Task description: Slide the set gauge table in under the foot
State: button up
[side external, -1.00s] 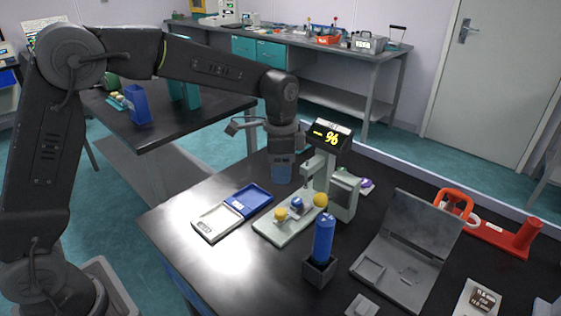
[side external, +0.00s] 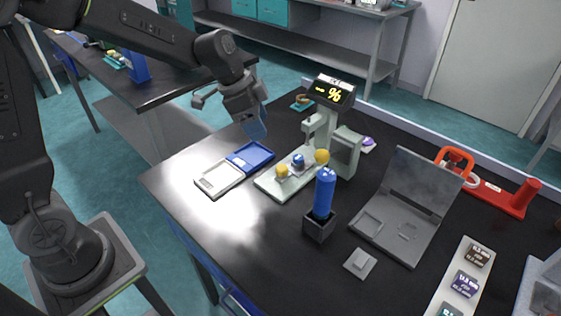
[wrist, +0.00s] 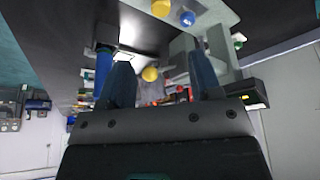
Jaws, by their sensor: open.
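The gauge (side external: 346,152) is a pale grey-green stand with a dark display (side external: 333,90) showing yellow dashes and a % sign. Its pale base plate (side external: 268,187) reaches forward, with a yellow knob (side external: 282,170), a blue knob (side external: 298,160) and a yellow ball (side external: 321,157) on or above it. I cannot tell which part is the set gauge table, nor see the foot clearly. My gripper (side external: 259,130) is tilted above the table behind the trays, left of the gauge, apart from it. In the wrist view my gripper (wrist: 162,76) is open, with nothing seen between its fingers.
A blue tray (side external: 262,150) and a pale tray (side external: 205,187) lie left of the gauge. A blue cylinder (side external: 325,192) stands in a dark holder (side external: 318,232) in front. A grey hinged case (side external: 421,172) and red stand (side external: 510,205) are right. The front-left tabletop is clear.

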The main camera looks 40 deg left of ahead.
aim_at(282, 167)
jog(key=x, duration=1.3)
jog(key=shift+w+f, duration=0.15)
jog(key=shift+f, duration=0.2)
grip_shut()
